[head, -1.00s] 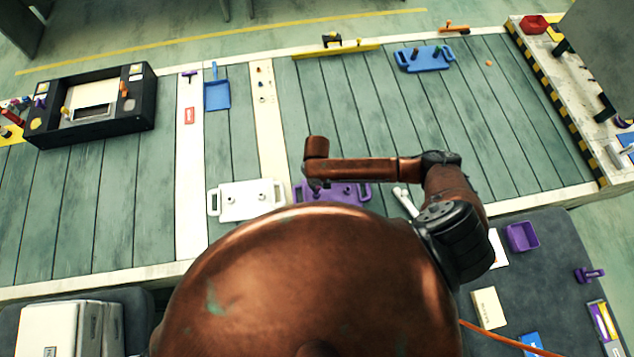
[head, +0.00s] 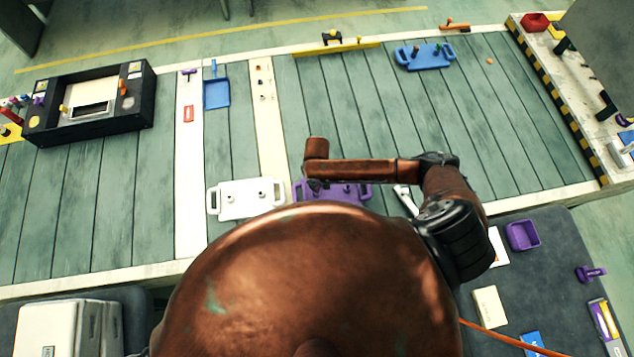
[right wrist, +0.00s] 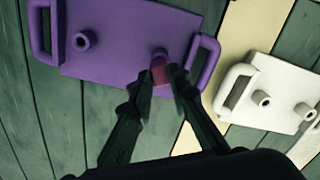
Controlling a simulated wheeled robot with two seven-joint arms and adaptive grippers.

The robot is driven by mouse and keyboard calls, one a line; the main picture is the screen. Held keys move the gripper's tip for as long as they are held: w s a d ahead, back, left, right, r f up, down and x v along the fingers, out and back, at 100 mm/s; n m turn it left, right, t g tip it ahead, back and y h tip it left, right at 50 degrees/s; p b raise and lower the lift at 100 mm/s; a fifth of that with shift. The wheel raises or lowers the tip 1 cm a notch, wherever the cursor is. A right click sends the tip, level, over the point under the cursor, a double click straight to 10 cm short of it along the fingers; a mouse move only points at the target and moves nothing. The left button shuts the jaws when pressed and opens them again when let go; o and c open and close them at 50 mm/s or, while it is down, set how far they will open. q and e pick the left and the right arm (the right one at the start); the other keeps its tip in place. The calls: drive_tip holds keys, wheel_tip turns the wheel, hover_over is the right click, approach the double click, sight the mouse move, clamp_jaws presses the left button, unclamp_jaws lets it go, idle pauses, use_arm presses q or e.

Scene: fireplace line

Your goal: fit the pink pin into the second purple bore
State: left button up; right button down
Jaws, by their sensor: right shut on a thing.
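The purple plate (head: 358,190) lies on the deck, partly hidden by my right arm and body in the head view. In the right wrist view the purple plate (right wrist: 120,20) shows a handle at each end and two raised bores. The left bore (right wrist: 84,40) looks empty. My right gripper (right wrist: 161,77) is shut on the pink pin (right wrist: 161,73), whose far end is at the right bore (right wrist: 158,53). I cannot tell whether the pin's tip is inside that bore or just over it. My left gripper is not in view.
A white plate (head: 262,199) with two bores lies beside the purple one. A wrench (head: 405,198) lies to the right. A blue plate (head: 428,60) and a blue dustpan-like tray (head: 217,94) are farther off. The green deck between (head: 400,120) is mostly clear.

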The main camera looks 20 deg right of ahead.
drive_tip(key=shift+f+b, duration=0.45)
drive_tip(key=shift+f, duration=0.75)
drive_tip(key=c, duration=1.7)
unclamp_jaws()
drive_tip(key=shift+c, duration=0.2)
drive_tip(key=shift+r, duration=0.1)
wheel_tip(320, 180, up, 5)
drive_tip(key=p, duration=0.6)
